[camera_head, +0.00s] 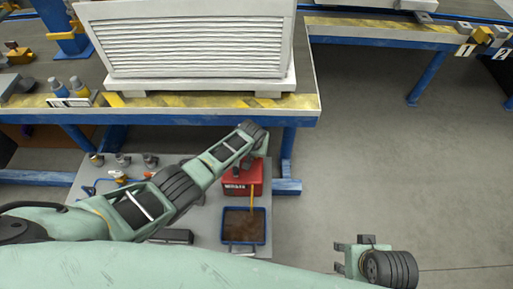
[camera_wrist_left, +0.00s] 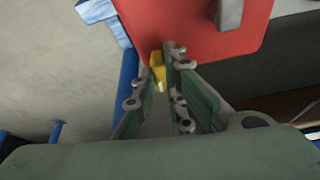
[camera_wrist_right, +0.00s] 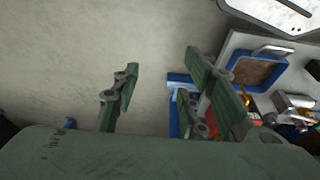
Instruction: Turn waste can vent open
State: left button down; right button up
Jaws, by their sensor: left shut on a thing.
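The red waste can (camera_head: 243,178) stands on the grey lower platform under my left forearm. Its flat red face (camera_wrist_left: 215,25) fills the top of the left wrist view. A small yellow part (camera_wrist_left: 158,72), which looks like the vent, sits at the can's edge. My left gripper (camera_wrist_left: 165,62) is shut on this yellow part, with its fingers close together at the can. In the head view the left fingers are mostly hidden by the wrist. My right gripper (camera_head: 340,257) is open and empty above the floor, and its fingers stand apart in the right wrist view (camera_wrist_right: 160,82).
A blue tray (camera_head: 225,237) with brown contents lies in front of the can. A workbench (camera_head: 215,114) with a white louvred unit (camera_head: 190,45) stands behind, its blue legs close to the left wrist. The grey floor (camera_head: 360,150) on the right is clear.

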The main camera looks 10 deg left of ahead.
pick_arm(q)
jog(key=shift+d+n+y, duration=0.1)
jog(key=shift+n+y, duration=0.3)
jog(key=shift+n, duration=0.5)
pick_arm(e)
jog(key=shift+f, duration=0.45)
pick_arm(q)
jog(key=c, duration=1.8)
grip_release()
jog(key=a+v, duration=0.1)
jog(key=v, duration=1.1)
jog(key=shift+d, duration=0.45)
